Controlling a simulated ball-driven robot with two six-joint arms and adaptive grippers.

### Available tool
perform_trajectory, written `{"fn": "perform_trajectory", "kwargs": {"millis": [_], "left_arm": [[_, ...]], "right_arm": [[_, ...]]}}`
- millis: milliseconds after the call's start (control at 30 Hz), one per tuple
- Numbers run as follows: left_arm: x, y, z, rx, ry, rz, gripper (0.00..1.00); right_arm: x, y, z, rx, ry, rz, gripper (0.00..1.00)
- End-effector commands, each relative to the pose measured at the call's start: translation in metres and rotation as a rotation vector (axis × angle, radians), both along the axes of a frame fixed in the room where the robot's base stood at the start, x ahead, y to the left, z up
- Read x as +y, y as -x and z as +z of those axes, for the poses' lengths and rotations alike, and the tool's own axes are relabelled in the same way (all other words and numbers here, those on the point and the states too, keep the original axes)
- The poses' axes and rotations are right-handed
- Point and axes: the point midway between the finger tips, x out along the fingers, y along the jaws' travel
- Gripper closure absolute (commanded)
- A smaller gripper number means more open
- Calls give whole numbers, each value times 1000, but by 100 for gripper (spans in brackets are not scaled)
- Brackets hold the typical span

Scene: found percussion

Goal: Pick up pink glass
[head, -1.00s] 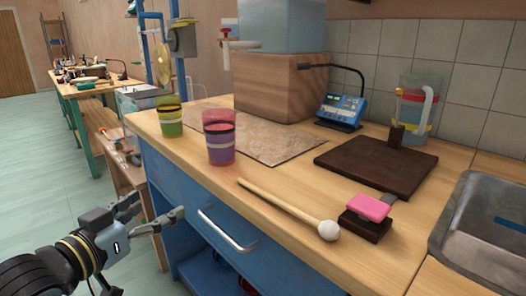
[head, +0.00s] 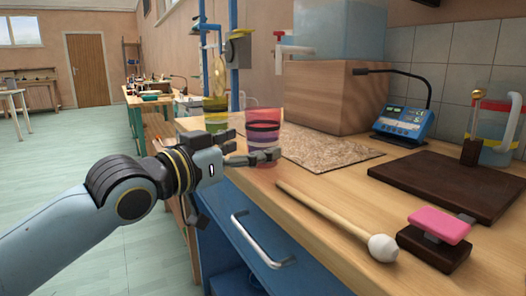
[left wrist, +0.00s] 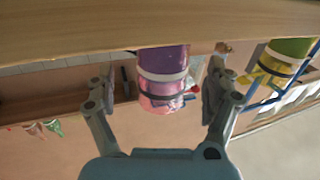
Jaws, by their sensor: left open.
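The pink glass (head: 264,120), see-through pink with dark bands and a purple lower part, stands upright near the left edge of the wooden counter. My left gripper (head: 250,148) is open beside it, its fingers pointing at it and overlapping its lower part in the head view. In the left wrist view, which is upside down, the pink glass (left wrist: 163,75) shows between the two spread fingers. A gap shows on each side, and I cannot tell how deep it sits between them. My right gripper is not in view.
A blue drawer front (head: 265,240) lies below the counter edge.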

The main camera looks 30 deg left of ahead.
Motion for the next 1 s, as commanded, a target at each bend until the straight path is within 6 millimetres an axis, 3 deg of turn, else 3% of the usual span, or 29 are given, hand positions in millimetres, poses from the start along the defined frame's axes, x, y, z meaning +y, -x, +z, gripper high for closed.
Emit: {"fn": "perform_trajectory", "kwargs": {"millis": [233,567,1000], "left_arm": [[-4,-36,1,-1,4,3,14],[-6,-43,4,1,1,2,14],[-6,-43,3,1,1,2,71]], "right_arm": [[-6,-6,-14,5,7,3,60],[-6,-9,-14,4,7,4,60],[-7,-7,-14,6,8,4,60]]}}
